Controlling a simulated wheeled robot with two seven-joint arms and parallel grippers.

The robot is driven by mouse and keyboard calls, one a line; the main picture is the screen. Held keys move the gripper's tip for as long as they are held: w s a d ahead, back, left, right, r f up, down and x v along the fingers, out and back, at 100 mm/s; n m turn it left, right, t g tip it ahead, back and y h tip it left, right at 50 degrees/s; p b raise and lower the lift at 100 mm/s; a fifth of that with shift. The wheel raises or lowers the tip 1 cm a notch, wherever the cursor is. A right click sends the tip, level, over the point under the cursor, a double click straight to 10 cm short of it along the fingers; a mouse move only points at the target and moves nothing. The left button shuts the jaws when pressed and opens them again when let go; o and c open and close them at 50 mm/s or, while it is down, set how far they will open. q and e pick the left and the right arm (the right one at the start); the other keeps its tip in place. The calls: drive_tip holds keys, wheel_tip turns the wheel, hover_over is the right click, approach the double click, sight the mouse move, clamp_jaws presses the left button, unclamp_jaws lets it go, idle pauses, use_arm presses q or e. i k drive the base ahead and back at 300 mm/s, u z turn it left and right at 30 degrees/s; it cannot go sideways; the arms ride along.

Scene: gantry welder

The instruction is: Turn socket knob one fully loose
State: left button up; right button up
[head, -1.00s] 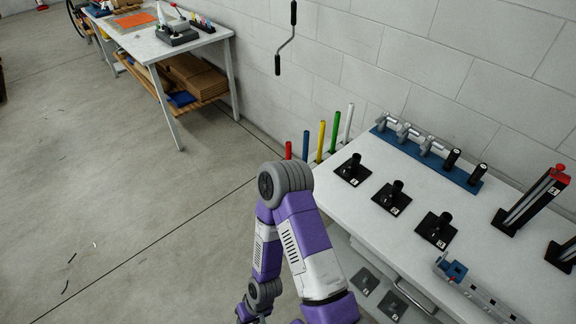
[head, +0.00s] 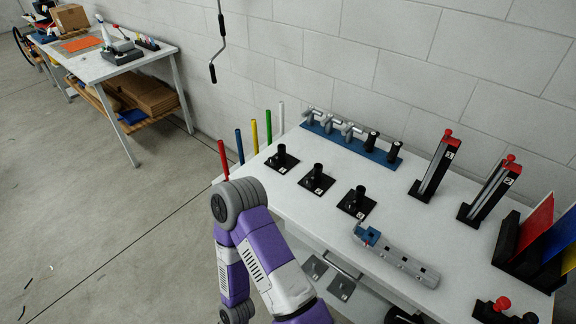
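Three black upright knob-like sockets on square black bases stand in a row on the white bench: a left one (head: 282,154), a middle one (head: 317,174) and a right one (head: 357,197). Each base has a small white label too small to read surely, so I cannot tell which is number one. How tight any knob is does not show. My purple and white arm rises at the bottom, left of the bench front. Neither gripper is in view, and nothing is seen touching the sockets.
A blue rack with grey handles (head: 324,127) stands behind the sockets. Coloured rods (head: 254,137) stand at the bench's left end. A grey rail with a blue block (head: 400,262) lies in front right. Red-topped stands (head: 435,168) are farther right. A crank (head: 219,45) hangs on the wall.

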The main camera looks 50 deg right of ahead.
sight(272, 161)
drive_tip(key=z, duration=1.35)
